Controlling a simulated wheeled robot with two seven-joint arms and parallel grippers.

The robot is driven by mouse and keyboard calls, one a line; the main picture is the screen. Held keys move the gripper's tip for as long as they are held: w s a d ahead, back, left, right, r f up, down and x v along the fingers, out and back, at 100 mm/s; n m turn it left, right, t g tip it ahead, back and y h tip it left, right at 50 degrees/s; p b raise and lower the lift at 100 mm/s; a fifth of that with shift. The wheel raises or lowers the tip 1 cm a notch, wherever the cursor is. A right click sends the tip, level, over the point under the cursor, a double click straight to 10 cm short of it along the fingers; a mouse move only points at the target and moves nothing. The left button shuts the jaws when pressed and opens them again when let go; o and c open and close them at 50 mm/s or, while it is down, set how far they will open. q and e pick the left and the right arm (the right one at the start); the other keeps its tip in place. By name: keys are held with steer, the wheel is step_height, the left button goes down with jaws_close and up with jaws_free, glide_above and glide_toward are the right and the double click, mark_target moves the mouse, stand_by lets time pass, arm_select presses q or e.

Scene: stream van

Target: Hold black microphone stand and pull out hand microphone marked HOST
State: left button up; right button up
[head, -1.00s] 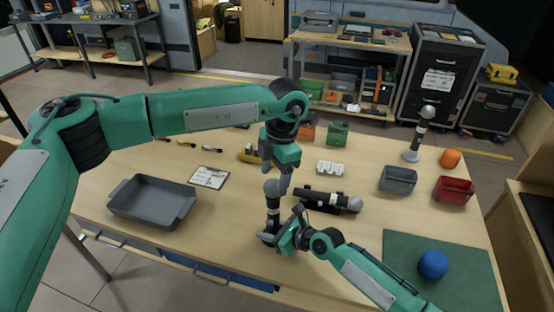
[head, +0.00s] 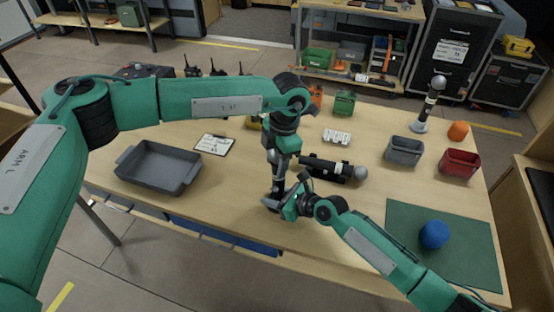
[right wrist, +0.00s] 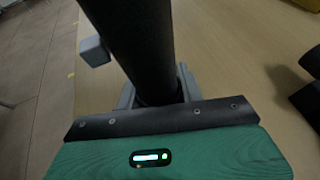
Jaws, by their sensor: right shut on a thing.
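A dark upright microphone in its black stand (head: 277,187) is near the table's front edge in the head view. My right gripper (head: 280,203) is low on it, shut on the black stand; the right wrist view shows the black shaft (right wrist: 135,40) between the fingers. My left gripper (head: 277,165) is directly above, pointing down at the top of the microphone and hiding its head; whether its fingers touch or are closed is not clear. Another microphone lies on a black cradle (head: 325,166) to the right. A third stands upright (head: 430,105) at the back right. No HOST marking is readable.
A grey tray (head: 160,168) and a clipboard (head: 214,144) are on the left. A grey bin (head: 404,150), a red bin (head: 460,162) and an orange ball (head: 458,131) are at the right. A blue ball (head: 434,235) sits on a green mat (head: 465,245).

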arm_select(q)
steer(key=o, duration=0.3)
steer(key=c, duration=0.5)
steer(key=shift+r, duration=0.1)
steer(key=shift+r, duration=2.4)
steer(key=shift+r, duration=1.45)
arm_select(e)
steer(key=o, duration=1.1)
